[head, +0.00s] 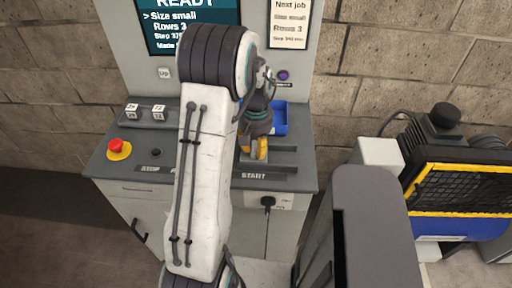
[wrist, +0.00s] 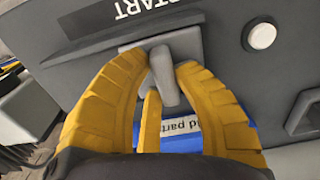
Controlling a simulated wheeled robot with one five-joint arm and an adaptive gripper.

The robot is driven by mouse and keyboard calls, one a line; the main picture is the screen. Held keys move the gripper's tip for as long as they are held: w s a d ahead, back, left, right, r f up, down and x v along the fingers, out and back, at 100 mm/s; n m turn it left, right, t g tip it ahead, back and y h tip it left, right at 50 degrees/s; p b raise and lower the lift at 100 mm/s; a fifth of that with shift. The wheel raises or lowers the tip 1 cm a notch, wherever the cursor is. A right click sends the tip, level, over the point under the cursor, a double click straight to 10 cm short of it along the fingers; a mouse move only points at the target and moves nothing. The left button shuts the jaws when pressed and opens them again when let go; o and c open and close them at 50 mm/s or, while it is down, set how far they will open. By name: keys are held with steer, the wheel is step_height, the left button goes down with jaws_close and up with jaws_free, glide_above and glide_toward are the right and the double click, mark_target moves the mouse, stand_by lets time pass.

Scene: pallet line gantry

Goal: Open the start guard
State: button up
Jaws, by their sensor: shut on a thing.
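The start guard is a grey piece with a protruding tab (wrist: 163,75) beside the START label (wrist: 150,5) in the wrist view. My gripper (wrist: 163,72) has its yellow fingers closed around this tab from both sides. In the head view my gripper (head: 256,150) is low over the right part of the console, just behind the START label (head: 254,176). My arm and gripper hide much of the guard there. I see no start button beneath it, and I cannot tell whether the guard is lifted at all.
A blue bin (head: 281,117) stands close behind my gripper; its labelled side shows between my fingers in the wrist view (wrist: 180,138). A white round button (wrist: 262,36) is beside the guard. A red stop button (head: 116,146) is at the console's left. A yellow-framed machine (head: 462,170) stands right.

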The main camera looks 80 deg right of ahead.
jaws_close()
steer(key=s, duration=0.8)
steer(key=shift+s+d, duration=0.15)
steer(key=shift+d, duration=0.1)
steer(key=o, duration=0.9)
jaws_free()
steer(key=shift+o, duration=0.2)
steer(key=shift+r, duration=0.1)
step_height(320, 180, up, 12)
